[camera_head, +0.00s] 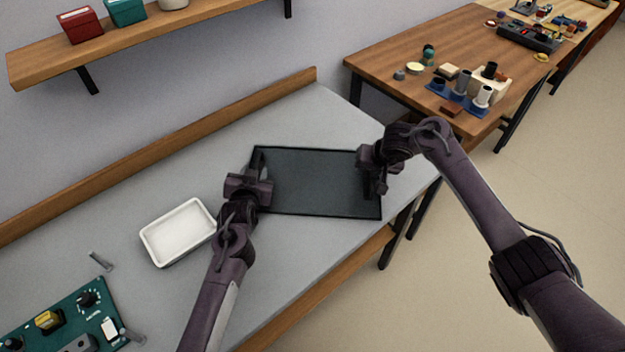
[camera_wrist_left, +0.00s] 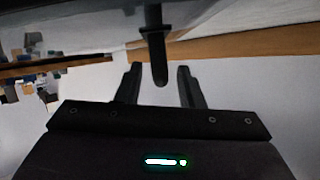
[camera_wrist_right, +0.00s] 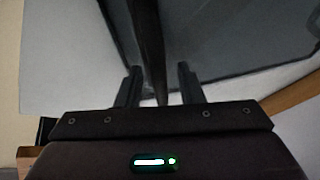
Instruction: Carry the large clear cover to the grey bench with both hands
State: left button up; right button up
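The large clear cover (camera_head: 315,180) is a dark, see-through panel with a black rim, over the right part of the grey bench (camera_head: 310,115). My left gripper (camera_head: 256,190) is at its left edge. In the left wrist view its fingers (camera_wrist_left: 160,85) are apart, with a dark bar of the cover between them and gaps on both sides. My right gripper (camera_head: 374,175) is at the cover's right edge. In the right wrist view its fingers (camera_wrist_right: 158,85) are also apart around a dark bar, with gaps. I cannot tell whether the cover touches the bench top.
A white tray (camera_head: 150,246) and a green circuit board (camera_head: 100,318) are on the bench to the left. A wooden ledge (camera_head: 180,143) runs along the back. A shelf (camera_head: 125,52) hangs above. A wooden table (camera_head: 400,45) with small items stands at the back right.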

pick_arm(q)
jog(key=v, duration=0.8)
jog(key=shift+s+r, duration=0.2)
jog(key=shift+s, duration=0.3)
pick_arm(e)
jog(key=shift+r, duration=0.1)
jog(key=v, duration=1.2)
jog(key=shift+d, duration=0.1)
